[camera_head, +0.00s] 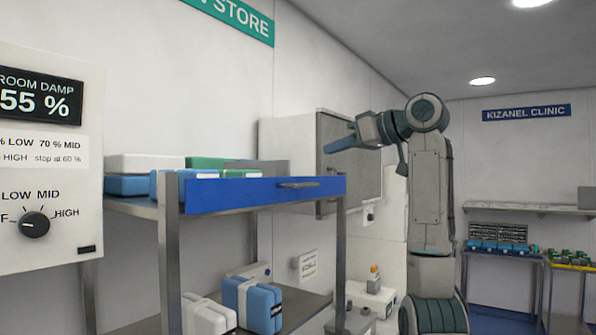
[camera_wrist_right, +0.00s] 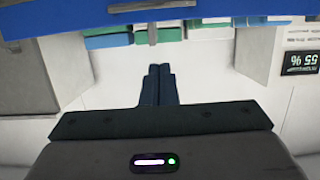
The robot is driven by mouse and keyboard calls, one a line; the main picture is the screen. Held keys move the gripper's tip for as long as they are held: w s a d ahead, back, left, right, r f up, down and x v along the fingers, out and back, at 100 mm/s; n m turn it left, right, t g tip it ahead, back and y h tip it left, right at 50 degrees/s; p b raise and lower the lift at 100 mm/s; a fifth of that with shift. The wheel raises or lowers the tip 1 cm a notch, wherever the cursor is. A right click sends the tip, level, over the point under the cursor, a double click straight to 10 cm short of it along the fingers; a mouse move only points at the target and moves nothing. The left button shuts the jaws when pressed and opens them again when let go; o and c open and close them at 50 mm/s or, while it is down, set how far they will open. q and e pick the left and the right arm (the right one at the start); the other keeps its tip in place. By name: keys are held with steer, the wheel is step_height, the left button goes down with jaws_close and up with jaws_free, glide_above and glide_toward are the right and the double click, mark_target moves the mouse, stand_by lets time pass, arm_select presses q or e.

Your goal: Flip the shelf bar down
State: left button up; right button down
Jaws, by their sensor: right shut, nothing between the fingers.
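The shelf bar is a long blue panel (camera_head: 240,193) that stands upright along the front edge of the upper shelf. The bar crosses the top of the right wrist view (camera_wrist_right: 70,18), where the handle (camera_wrist_right: 150,6) also shows. My right gripper (camera_head: 328,147) is shut and empty, above and apart from the bar's right end. Its closed dark fingers show in the right wrist view (camera_wrist_right: 159,70). My left gripper is not in view.
Blue, white and green packs (camera_head: 146,163) lie on the upper shelf behind the bar. More packs (camera_head: 254,305) stand on the lower shelf. A grey wall cabinet (camera_head: 350,165) is close behind my right gripper. A control panel (camera_head: 50,160) is at the left.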

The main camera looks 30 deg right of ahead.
mark_target(292, 180)
steer(key=d+p+x, duration=0.1)
steer(key=p+x, duration=0.5)
steer(key=x, duration=0.4)
steer(key=f, duration=0.1)
steer(key=s+f, duration=0.1)
steer(key=s+f+p, duration=0.1)
steer(key=shift+d+f, duration=0.2)
steer(key=shift+d, duration=0.15)
steer(key=shift+w+a+f, duration=0.1)
steer(key=shift+a, duration=0.1)
